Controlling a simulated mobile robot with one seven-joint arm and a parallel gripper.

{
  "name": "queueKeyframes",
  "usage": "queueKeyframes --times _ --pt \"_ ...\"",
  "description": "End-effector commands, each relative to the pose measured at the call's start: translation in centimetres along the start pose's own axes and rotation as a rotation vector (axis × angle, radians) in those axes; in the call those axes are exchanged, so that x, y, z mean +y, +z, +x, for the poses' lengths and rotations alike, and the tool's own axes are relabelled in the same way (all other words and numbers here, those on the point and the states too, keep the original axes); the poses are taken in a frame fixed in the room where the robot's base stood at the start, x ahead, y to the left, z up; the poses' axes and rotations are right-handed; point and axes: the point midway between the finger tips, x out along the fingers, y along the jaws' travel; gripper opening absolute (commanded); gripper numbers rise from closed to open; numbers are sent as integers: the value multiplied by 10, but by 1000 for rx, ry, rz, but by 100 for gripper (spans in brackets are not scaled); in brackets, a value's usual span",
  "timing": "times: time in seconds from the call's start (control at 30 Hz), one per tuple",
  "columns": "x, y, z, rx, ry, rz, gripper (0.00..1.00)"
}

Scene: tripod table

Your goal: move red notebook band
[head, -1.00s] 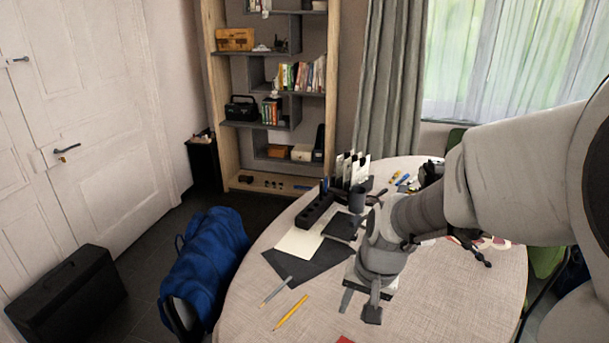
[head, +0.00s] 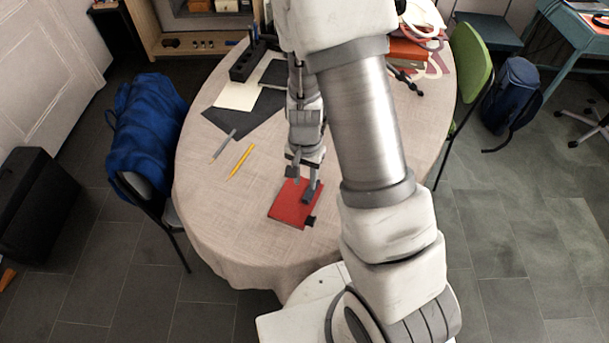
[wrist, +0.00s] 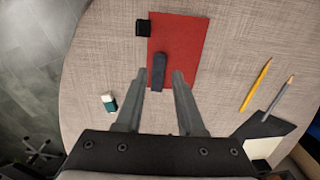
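The red notebook (head: 290,208) lies flat on the table near its front edge; it also shows in the wrist view (wrist: 186,38). A dark grey bar (wrist: 158,72) lies on the notebook near its end. A small black piece (wrist: 143,28) sits at the notebook's side edge, also seen in the head view (head: 310,221). I cannot tell which of these two is the band. My gripper (head: 302,182) is above the notebook, pointing down. In the wrist view my gripper (wrist: 158,77) is open, its fingertips on either side of the bar with gaps visible.
A yellow pencil (head: 241,162) and a grey pencil (head: 222,146) lie left of the notebook. A small white and green eraser (wrist: 109,102) lies near my gripper. A dark sheet (head: 240,120) and a black organiser (head: 246,62) are farther back. Bare cloth surrounds the notebook.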

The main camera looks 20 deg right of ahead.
Motion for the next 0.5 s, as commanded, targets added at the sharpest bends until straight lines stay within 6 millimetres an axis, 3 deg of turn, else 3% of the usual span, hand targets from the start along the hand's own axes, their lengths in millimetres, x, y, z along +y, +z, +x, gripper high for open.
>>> queueKeyframes --times 0.5 --pt "0 0 55 -2 0 -2 38"
